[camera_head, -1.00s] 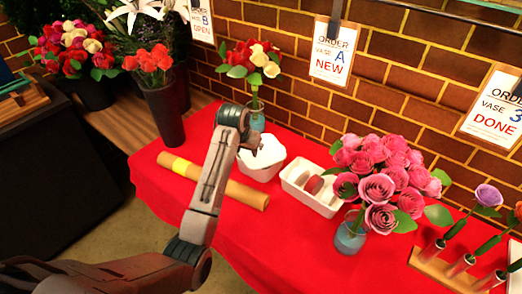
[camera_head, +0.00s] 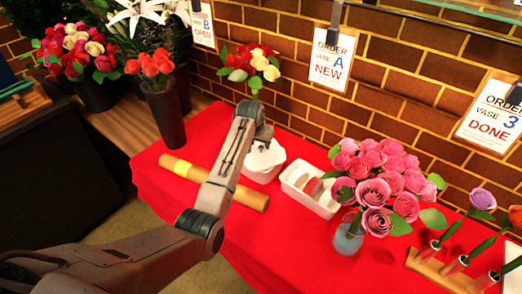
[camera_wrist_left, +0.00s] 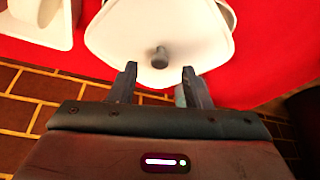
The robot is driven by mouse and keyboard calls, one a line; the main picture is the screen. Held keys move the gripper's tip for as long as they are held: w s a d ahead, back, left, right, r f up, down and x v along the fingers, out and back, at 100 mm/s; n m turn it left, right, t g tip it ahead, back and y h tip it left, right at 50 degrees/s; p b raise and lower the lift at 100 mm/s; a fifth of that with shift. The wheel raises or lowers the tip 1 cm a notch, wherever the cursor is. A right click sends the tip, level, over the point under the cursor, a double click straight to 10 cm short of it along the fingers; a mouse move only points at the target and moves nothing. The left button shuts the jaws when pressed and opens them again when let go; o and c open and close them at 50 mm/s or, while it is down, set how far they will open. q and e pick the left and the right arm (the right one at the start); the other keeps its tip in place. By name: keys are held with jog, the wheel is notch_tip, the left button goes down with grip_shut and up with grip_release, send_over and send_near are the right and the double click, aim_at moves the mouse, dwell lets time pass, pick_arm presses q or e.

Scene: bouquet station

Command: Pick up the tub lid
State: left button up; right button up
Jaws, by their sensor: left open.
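The tub lid (camera_wrist_left: 185,62) is pale with a dark round knob (camera_wrist_left: 159,58). In the left wrist view it fills the upper middle, and the knob lies just beyond and between my fingertips, not touching either. In the head view the white tub with its lid (camera_head: 264,164) stands on the red table, partly hidden by my left arm. My left gripper (camera_wrist_left: 159,72) is open and empty, right at the lid; in the head view it (camera_head: 264,133) is mostly hidden behind its own wrist. My right gripper is not in view.
A white tray (camera_head: 318,204) with compartments stands right of the tub. A vase of pink roses (camera_head: 348,238) is farther right. A brown paper roll (camera_head: 247,194) with a yellow band lies left of the tub on the red cloth (camera_head: 262,240). The brick wall is close behind.

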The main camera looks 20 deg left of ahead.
aim_at(261, 150)
pick_arm(q)
jog(key=shift+x, duration=1.3)
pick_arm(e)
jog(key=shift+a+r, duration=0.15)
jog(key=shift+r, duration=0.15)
pick_arm(q)
jog(key=shift+c, duration=0.4)
grip_shut()
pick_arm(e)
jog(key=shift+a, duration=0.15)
pick_arm(q)
jog(key=shift+r, duration=0.15)
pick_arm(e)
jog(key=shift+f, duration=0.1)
